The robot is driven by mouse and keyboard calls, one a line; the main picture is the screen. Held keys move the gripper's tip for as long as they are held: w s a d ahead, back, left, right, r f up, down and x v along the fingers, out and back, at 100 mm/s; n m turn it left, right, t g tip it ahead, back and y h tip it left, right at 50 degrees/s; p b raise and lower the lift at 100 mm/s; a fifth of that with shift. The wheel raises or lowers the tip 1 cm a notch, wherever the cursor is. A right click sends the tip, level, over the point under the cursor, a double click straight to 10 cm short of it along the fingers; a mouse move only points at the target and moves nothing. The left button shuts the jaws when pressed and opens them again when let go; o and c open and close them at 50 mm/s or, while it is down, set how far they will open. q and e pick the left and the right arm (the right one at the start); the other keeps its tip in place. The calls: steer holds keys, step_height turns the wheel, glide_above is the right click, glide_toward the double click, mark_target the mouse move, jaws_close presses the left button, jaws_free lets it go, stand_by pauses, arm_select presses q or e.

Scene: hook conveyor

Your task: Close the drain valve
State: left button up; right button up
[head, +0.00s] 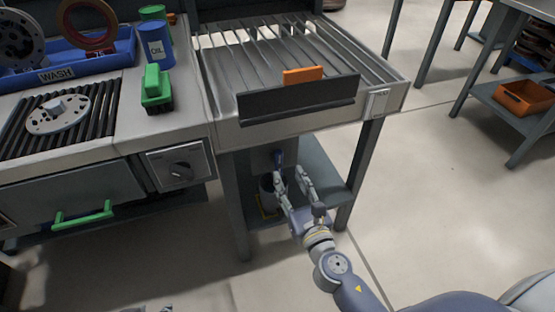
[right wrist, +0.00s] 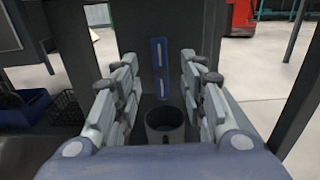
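The drain valve shows as a small blue handle (head: 278,158) on the grey panel under the slatted conveyor table. In the right wrist view the blue handle (right wrist: 160,64) is a long upright plate with slots, straight ahead. My right gripper (head: 289,177) is open and empty, just in front of and below the handle. In the right wrist view its fingers (right wrist: 160,78) stand wide apart, with the handle seen between them; I cannot tell any contact. A dark round container (right wrist: 165,125) is below the handle. My left gripper is not clearly in view.
The conveyor table (head: 228,131) has a dark front plate (head: 298,99) above my right gripper, and legs at both sides. The wash bench (head: 95,147) with a green drawer handle (head: 83,215) is left. Floor at right is clear up to a shelf with an orange bin (head: 525,98).

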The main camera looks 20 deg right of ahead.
mark_target(280, 160)
steer(key=w, duration=0.8)
steer(key=shift+w+a, duration=0.1)
steer(key=shift+a, duration=0.05)
steer(key=shift+w, duration=0.45)
arm_select(q)
steer(key=shift+s+a+f+g, duration=0.2)
steer(key=shift+s+g, duration=0.15)
steer(key=shift+s, duration=0.3)
steer(key=shift+s+a+f+g, duration=0.2)
steer(key=shift+s+g, duration=0.15)
steer(key=shift+s, duration=0.25)
arm_select(e)
jaws_close()
